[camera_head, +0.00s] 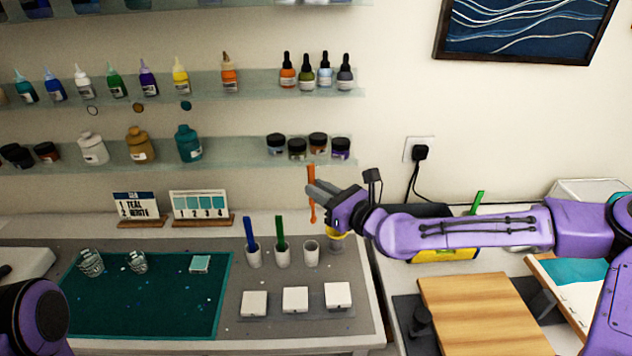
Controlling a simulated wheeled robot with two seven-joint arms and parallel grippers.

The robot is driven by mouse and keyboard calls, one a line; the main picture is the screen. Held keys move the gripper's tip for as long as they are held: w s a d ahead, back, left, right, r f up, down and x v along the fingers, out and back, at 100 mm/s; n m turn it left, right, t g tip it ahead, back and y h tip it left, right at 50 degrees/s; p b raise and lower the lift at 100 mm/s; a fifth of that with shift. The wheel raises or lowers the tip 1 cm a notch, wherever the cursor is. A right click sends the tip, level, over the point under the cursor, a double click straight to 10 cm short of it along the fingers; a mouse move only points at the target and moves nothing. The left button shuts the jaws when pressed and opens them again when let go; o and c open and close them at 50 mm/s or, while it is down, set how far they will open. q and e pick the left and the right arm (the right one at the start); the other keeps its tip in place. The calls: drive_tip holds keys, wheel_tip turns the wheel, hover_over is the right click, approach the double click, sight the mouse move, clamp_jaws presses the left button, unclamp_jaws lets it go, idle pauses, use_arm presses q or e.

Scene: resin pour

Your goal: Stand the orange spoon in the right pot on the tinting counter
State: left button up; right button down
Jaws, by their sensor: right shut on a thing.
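My right gripper (318,191) reaches in from the right and is shut on the orange spoon (312,175). It holds the spoon upright in the air, above and behind the right pot (311,256). The spoon's lower end is clear of the pot. The right pot is a small pale cup and looks empty. The middle pot (283,257) holds a green spoon (280,228), and the left pot (254,258) holds a blue spoon (248,232). All three stand in a row on the grey tinting counter (240,323). My left gripper is out of view.
White blocks (295,299) lie in front of the pots. A teal mat (150,310) with two clear cups (138,262) is at left. Two sample cards (200,205) stand behind. Shelves of bottles (190,145) line the wall. A wooden board (485,315) lies at right.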

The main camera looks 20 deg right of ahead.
wheel_tip(320, 180, down, 11)
drive_tip(key=s+y+b, duration=0.1)
drive_tip(key=b, duration=0.9)
drive_tip(key=shift+a+n, duration=0.3)
drive_tip(key=c, duration=1)
unclamp_jaws()
